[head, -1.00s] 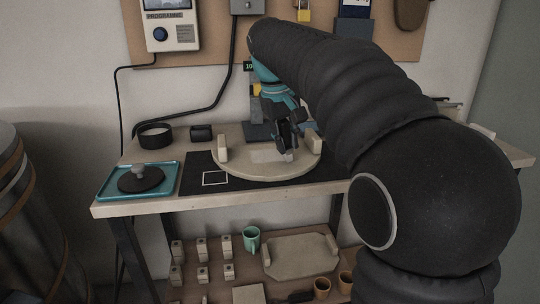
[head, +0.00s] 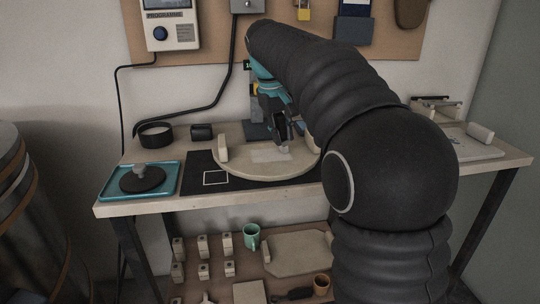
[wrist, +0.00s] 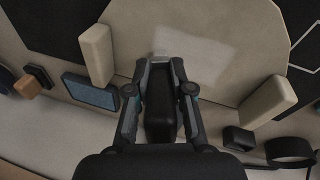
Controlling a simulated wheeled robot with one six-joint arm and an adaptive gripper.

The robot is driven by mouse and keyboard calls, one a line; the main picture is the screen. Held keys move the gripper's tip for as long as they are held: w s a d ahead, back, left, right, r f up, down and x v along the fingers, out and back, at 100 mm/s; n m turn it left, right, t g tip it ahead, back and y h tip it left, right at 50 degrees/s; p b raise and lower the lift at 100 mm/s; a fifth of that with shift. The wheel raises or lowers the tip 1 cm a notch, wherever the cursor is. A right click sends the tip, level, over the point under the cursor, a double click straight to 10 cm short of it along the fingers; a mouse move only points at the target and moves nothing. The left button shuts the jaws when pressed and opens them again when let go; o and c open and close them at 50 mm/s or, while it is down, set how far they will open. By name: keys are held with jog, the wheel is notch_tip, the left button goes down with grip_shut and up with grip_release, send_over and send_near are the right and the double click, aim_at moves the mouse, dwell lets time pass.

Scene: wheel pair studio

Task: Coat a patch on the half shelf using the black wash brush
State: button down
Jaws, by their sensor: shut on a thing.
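The half shelf (head: 236,166) is a pale board with a rounded front edge and two upright end blocks. It lies on a dark mat on the bench and also fills the middle of the wrist view (wrist: 136,30). A slightly paler rectangular patch (head: 265,156) shows on its face, also in the wrist view (wrist: 205,42). My gripper (head: 282,140) is over the right part of the shelf, shut on the black wash brush (wrist: 160,112). The brush's pale tip (wrist: 159,62) is at the patch's edge; I cannot tell whether it touches.
A blue tray (head: 111,194) holding a black knobbed disc (head: 142,183) stands at the left. A black ring (head: 155,135) and a small black block (head: 201,132) are behind. A pale board (head: 470,150) lies at the right. A mug (head: 252,237) and several blocks are on the lower shelf.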

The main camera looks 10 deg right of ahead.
jog(key=shift+w, duration=0.1)
jog(key=shift+w, duration=1.25)
jog(key=shift+r, duration=0.75)
jog(key=shift+f, duration=0.2)
jog(key=shift+r, duration=0.1)
